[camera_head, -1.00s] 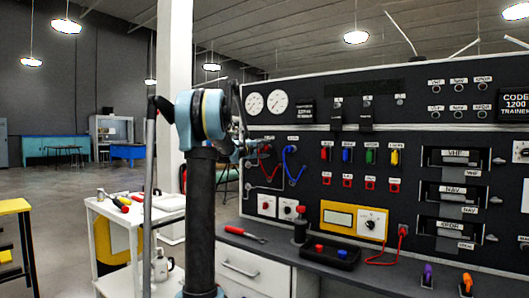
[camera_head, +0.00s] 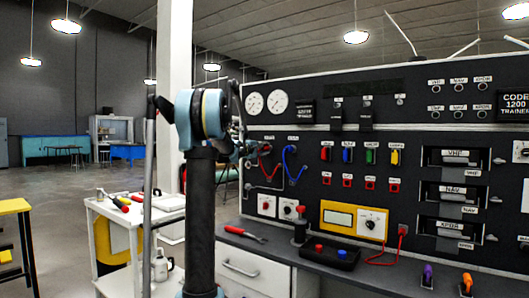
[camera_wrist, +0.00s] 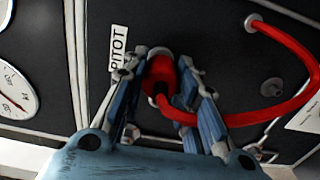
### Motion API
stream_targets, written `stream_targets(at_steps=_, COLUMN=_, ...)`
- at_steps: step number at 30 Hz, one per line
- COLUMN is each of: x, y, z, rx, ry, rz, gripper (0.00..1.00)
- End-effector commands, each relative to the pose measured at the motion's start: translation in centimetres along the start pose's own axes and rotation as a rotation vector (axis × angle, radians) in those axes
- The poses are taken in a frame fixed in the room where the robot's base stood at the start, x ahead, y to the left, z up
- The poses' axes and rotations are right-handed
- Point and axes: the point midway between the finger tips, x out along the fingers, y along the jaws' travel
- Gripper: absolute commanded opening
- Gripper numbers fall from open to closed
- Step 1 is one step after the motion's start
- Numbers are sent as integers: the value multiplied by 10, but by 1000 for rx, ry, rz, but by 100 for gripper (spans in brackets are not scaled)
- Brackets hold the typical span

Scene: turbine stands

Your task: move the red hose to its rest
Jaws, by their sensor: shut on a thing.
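The red hose (camera_wrist: 293,45) shows in the wrist view as a loop. One end lies between my fingers beside the PITOT label (camera_wrist: 119,47), and the other meets a grey fitting at the upper right. My gripper (camera_wrist: 163,72) is shut on the red end piece, close to the black panel. I cannot tell whether that end is seated on a port. A bare grey stud (camera_wrist: 271,87) sits on the panel inside the loop; I cannot tell whether it is the rest. In the head view the red hose (camera_head: 268,172) hangs at the panel's left part, and my arm partly hides the gripper.
A blue hose (camera_head: 289,165) hangs just right of the red one. Gauges (camera_head: 277,104) sit above. The bench (camera_head: 370,262) below holds a screwdriver (camera_head: 244,234) and a black button box (camera_head: 330,257). A white cart (camera_head: 120,217) stands to the left.

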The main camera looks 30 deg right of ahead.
Motion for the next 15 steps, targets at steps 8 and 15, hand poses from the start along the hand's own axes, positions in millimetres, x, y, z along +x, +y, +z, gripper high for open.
stream_targets(at_steps=8, x=-6, y=0, z=0, rx=0, ry=1, rz=0, gripper=0)
stream_targets(at_steps=15, x=-11, y=0, z=-1, rx=0, ry=1, rz=0, gripper=0)
